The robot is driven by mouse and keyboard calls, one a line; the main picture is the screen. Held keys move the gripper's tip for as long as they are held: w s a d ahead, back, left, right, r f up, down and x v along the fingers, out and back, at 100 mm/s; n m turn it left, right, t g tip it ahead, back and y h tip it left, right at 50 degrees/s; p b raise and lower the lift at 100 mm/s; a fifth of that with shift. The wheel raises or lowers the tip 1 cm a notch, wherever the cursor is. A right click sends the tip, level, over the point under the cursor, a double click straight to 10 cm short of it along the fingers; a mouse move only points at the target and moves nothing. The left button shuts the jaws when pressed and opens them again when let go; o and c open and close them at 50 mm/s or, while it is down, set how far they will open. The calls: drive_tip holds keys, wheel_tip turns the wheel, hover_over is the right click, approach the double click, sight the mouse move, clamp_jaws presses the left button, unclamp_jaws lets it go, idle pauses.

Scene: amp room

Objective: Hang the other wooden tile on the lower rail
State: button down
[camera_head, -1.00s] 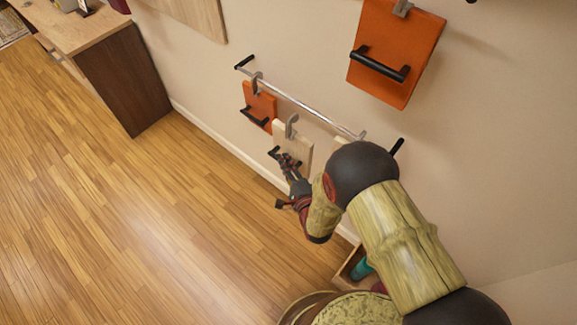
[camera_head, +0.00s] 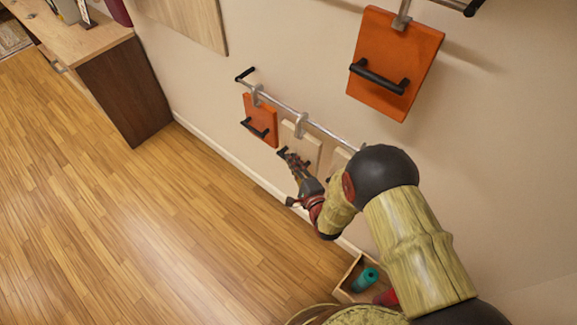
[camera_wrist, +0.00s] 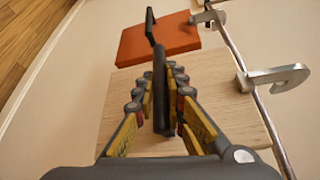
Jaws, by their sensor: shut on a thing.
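My gripper (camera_wrist: 163,75) is shut on the black handle (camera_wrist: 160,95) of a pale wooden tile (camera_wrist: 215,100). In the head view this tile (camera_head: 309,150) is upright near the wall, at the lower rail (camera_head: 278,104). Its grey hook (camera_head: 301,124) overlaps the rail; the wrist view shows the hook (camera_wrist: 276,77) reaching across the rail (camera_wrist: 262,107). I cannot tell whether the hook bears on the rail. A second wooden tile (camera_head: 339,160) shows at the rail to the right, partly hidden by my arm.
An orange tile (camera_head: 260,112) hangs on the lower rail to the left, close to the held tile. A larger orange tile (camera_head: 390,45) hangs above. A wooden box (camera_head: 347,282) with a teal object (camera_head: 365,280) stands below. A cabinet (camera_head: 122,92) stands at left; floor between is clear.

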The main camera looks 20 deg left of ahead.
sight(301, 156)
drive_tip(key=shift+w+d, duration=0.25)
drive_tip(key=shift+w, duration=0.4)
drive_tip(key=shift+w+d, duration=0.3)
drive_tip(key=shift+w, duration=0.35)
drive_tip(key=shift+w+d, duration=0.25)
drive_tip(key=shift+w, duration=0.4)
drive_tip(key=shift+s+a+f+b, duration=0.1)
drive_tip(key=shift+f+b, duration=1.15)
drive_tip(key=shift+f, duration=0.1)
drive_tip(key=c, duration=1.8)
unclamp_jaws()
drive_tip(key=shift+o, duration=0.2)
drive_tip(key=shift+s+f, duration=0.1)
drive_tip(key=shift+f, duration=0.05)
drive_tip(key=v, duration=1.2)
